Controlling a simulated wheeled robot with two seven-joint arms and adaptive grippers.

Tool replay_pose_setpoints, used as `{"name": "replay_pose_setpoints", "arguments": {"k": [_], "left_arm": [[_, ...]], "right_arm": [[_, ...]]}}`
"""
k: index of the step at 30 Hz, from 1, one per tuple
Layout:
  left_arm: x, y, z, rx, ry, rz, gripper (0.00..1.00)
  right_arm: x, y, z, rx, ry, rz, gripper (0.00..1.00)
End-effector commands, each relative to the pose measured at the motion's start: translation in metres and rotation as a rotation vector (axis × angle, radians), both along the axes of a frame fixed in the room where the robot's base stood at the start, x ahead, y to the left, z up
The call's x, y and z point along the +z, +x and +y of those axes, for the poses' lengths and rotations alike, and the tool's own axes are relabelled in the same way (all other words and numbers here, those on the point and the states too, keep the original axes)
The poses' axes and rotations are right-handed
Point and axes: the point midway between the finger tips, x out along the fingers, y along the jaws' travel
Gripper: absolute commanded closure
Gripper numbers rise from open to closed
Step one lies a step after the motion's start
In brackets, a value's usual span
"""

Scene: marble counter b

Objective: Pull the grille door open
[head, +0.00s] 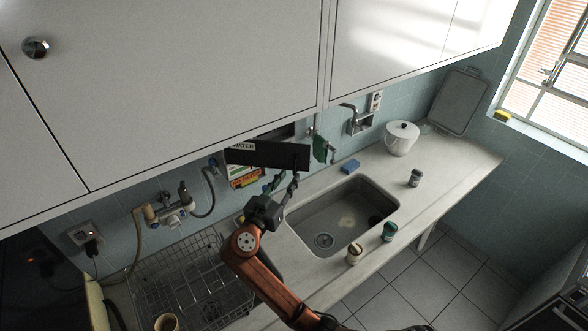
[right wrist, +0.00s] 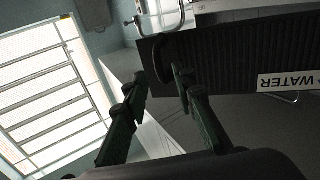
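The grille door is a dark panel (head: 270,155) with a white "WATER" label, under the wall cupboards in the head view. In the right wrist view it is a black ribbed panel (right wrist: 225,60), label at the right. A dark curved handle (right wrist: 181,55) stands on its left part. My right gripper (head: 288,182) reaches up to the door's right end in the head view. In the right wrist view its fingers (right wrist: 162,85) are apart, with the handle near the right fingertip; I cannot tell if they touch. My left gripper is not in view.
Wall cupboards (head: 170,75) hang close above the door. A sink (head: 340,215) lies below right, with two jars on its front rim. A wire dish rack (head: 185,285) stands at lower left. A white pot (head: 401,140) stands further right on the counter.

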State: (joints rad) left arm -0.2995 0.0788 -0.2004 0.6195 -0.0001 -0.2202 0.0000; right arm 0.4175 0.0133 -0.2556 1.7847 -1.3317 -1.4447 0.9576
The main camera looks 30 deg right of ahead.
Motion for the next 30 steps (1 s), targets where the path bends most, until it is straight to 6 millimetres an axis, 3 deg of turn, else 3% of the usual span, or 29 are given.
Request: {"name": "replay_pose_setpoints", "arguments": {"k": [9, 20, 30], "left_arm": [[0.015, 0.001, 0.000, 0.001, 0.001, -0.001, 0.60], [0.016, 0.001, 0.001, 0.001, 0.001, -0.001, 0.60], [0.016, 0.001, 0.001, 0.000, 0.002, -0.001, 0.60]], "right_arm": [[0.001, 0.024, -0.036, 0.000, -0.002, 0.002, 0.75], [-0.001, 0.027, -0.041, 0.002, 0.001, 0.003, 0.75], [-0.001, 0.027, -0.040, 0.001, 0.001, 0.003, 0.98]]}}
